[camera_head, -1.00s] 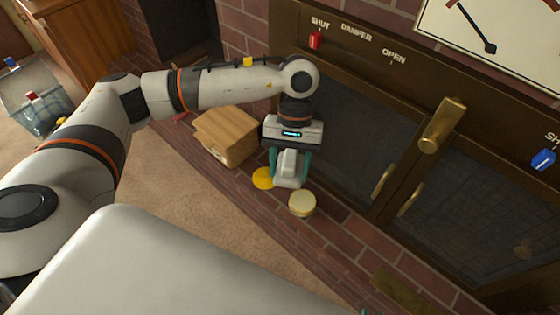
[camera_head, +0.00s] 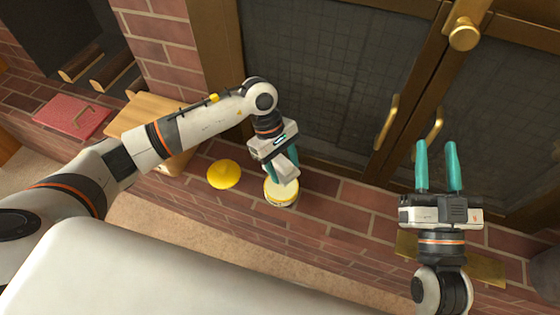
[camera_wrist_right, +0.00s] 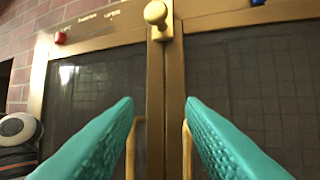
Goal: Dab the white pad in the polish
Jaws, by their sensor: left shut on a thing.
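My left gripper (camera_head: 284,165) is shut on the white pad (camera_head: 287,176), pointing down. The pad is a pale block just over the polish tin (camera_head: 281,198), overlapping its back edge in the head view. I cannot tell whether it touches the polish. The tin is open, round and filled with a cream-yellow surface, and it stands on the brick hearth. A round yellow lid (camera_head: 224,174) lies to its left. My right gripper (camera_head: 436,155) is open and empty, well to the right, with teal fingers apart. In the right wrist view its fingers (camera_wrist_right: 158,105) frame the stove doors.
A wooden block or box (camera_head: 150,110) stands behind my left arm. Stove doors with brass handles (camera_head: 387,122) rise behind the hearth. A brass plate (camera_head: 480,264) lies near my right wrist.

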